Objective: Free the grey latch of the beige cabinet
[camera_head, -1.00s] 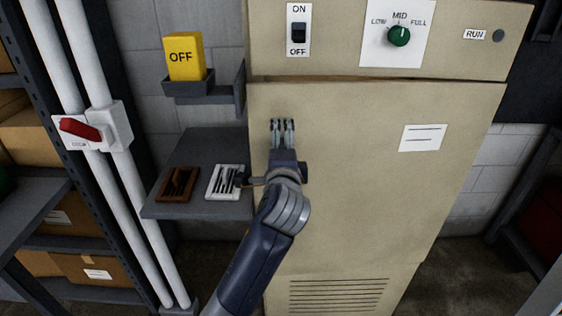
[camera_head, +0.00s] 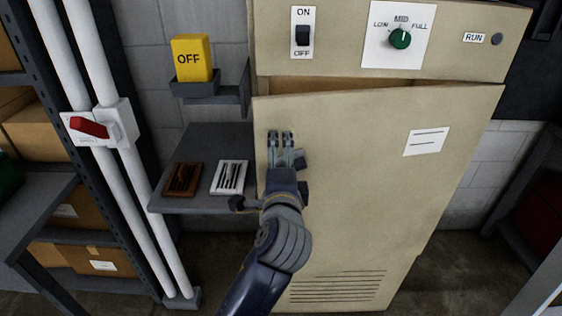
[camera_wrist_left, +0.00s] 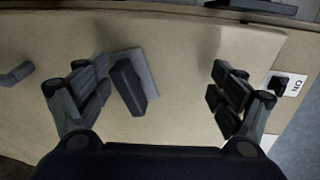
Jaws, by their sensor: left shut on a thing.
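The beige cabinet (camera_head: 375,190) fills the middle and right of the head view. Its door (camera_head: 350,230) stands slightly ajar, with a brownish gap along its top edge. The grey latch (camera_wrist_left: 129,86), a dark bar on a lighter plate, lies between the fingers in the left wrist view. In the head view only a small part of it (camera_head: 300,159) shows beside the fingers. My left gripper (camera_head: 280,140) is at the door's left side, shut on the latch; its finger contact is not clear. It also shows in the left wrist view (camera_wrist_left: 160,92). My right gripper is not in view.
A grey shelf (camera_head: 205,205) with brown and white slotted pieces sits left of the door, close to my left wrist. Above it a yellow OFF block (camera_head: 192,58) stands in a holder. A red-handled switch (camera_head: 89,127) is on white pipes further left.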

